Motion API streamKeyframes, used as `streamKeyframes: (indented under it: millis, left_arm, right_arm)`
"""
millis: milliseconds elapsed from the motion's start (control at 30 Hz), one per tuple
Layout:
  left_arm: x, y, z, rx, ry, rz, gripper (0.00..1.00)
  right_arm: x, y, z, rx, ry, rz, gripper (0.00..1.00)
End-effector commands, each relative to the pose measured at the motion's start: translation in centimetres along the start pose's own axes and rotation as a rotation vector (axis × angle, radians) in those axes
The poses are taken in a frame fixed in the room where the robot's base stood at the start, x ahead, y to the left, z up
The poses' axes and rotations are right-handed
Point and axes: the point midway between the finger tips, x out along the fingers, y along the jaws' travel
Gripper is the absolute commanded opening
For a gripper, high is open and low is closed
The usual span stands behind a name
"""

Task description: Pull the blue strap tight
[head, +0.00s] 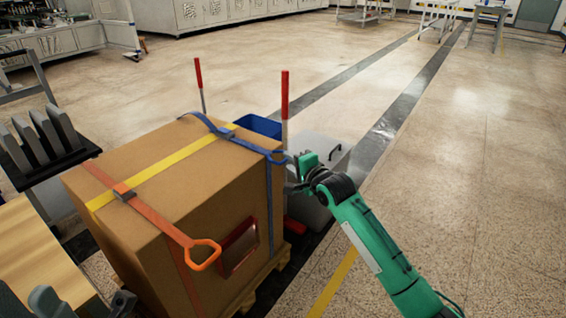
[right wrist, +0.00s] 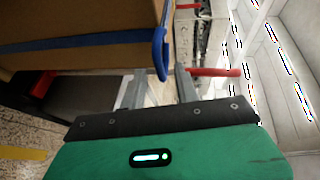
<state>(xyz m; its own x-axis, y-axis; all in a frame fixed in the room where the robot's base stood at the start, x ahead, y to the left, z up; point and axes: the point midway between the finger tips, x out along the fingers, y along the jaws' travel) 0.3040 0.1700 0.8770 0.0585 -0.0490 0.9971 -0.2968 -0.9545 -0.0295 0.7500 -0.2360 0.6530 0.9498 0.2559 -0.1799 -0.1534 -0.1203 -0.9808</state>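A large cardboard box (head: 150,220) has a yellow strap (head: 165,165), an orange strap (head: 150,213) and a blue strap (head: 235,138) around it. The blue strap crosses the far right part of the top and ends in a blue loop (head: 278,158) at the right edge. My right gripper (head: 292,172) is beside this loop. In the right wrist view its fingers (right wrist: 160,90) are apart, with the blue loop (right wrist: 159,55) hanging between them; contact is unclear. Dark parts at the lower left (head: 48,302) may be my left gripper, but its fingers are not clear.
The box stands on a wooden pallet (head: 268,283). Red-topped posts (head: 285,95) rise behind it and at its right corner. A blue bin (head: 258,125) and a grey case (head: 322,150) are close by. A rack (head: 45,150) stands left. The floor to the right is open.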

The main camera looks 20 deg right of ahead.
Motion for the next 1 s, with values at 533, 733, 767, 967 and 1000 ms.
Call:
streamKeyframes:
  millis: [533,733,767,967,1000]
  left_arm:
    - [0.6,0.1,-0.5,0.002,0.06,0.013,0.36]
    - [0.6,0.1,-0.5,0.002,0.058,0.012,0.36]
    - [0.6,0.1,-0.5,0.001,0.057,0.012,0.36]
    - [0.5,0.1,-0.5,0.001,0.055,0.011,0.36]
    - [0.5,0.1,-0.5,0.001,0.055,0.011,0.36]
  right_arm:
    - [4.9,0.0,0.0,0.0,0.0,0.0,0.32]
    - [4.9,0.0,0.0,0.0,0.0,0.0,0.32]
    - [4.9,0.0,0.0,0.0,0.0,0.0,0.28]
    - [4.9,0.1,0.0,0.001,0.0,0.003,0.0]
    - [4.9,0.1,0.0,0.001,0.0,0.003,0.0]
